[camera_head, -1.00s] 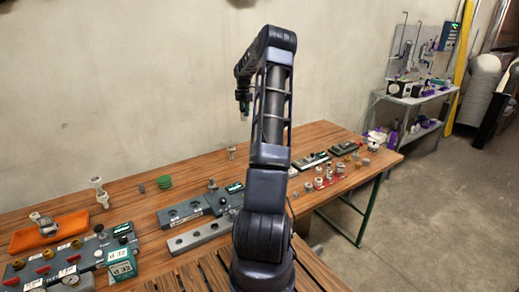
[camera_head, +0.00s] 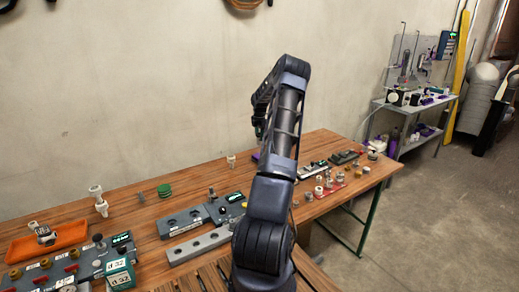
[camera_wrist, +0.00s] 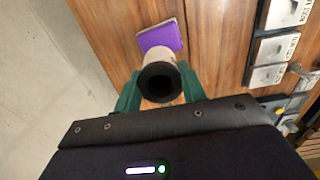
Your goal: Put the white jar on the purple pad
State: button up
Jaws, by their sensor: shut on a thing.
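My gripper (camera_wrist: 158,90) has green fingers, shut on the white jar (camera_wrist: 157,57). The jar is pale, with a round, dark open mouth facing the wrist camera. The purple pad (camera_wrist: 158,36) lies on the wooden table just beyond the jar, whose far end overlaps the pad's near edge in the picture. I cannot tell whether they touch. In the head view, a sliver of the purple pad (camera_head: 256,156) shows left of my arm.
The wooden table (camera_head: 150,235) runs along the wall. A small white fitting (camera_head: 231,161) stands near its back edge, left of the pad. Grey blocks (camera_head: 205,217), a green stack (camera_head: 164,191) and an orange tray (camera_head: 70,234) are further left.

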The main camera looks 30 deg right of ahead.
jog(key=shift+f, duration=4.15)
jog(key=shift+f, duration=0.1)
jog(key=o, duration=1)
